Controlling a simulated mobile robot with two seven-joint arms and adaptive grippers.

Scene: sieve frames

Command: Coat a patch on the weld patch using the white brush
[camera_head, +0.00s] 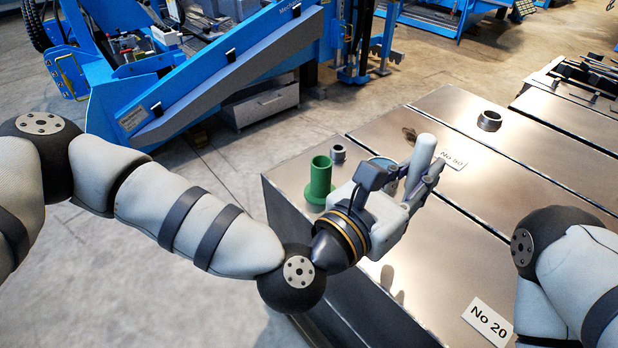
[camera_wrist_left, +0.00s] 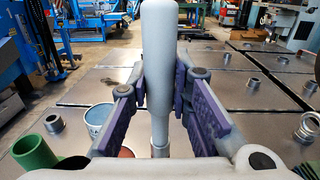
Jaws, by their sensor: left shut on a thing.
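The white brush (camera_head: 423,150) is held upright in my left gripper (camera_head: 418,176), above the metal table. In the left wrist view its pale handle (camera_wrist_left: 158,50) stands between the purple-padded fingers, which are closed on it from both sides. The lower end of the brush is mostly hidden by the gripper. A dark brownish mark (camera_head: 408,133) on the tabletop, beyond the brush, may be the weld patch. My right gripper is out of view; only part of the right arm shows at the right edge.
A green flanged tube (camera_head: 319,183) and a small metal ring (camera_head: 338,152) stand left of the gripper. A bluish can (camera_wrist_left: 98,116) stands close by, partly hidden. Another ring (camera_head: 489,121) stands farther back. A "No 20" label (camera_head: 487,319) lies at the front.

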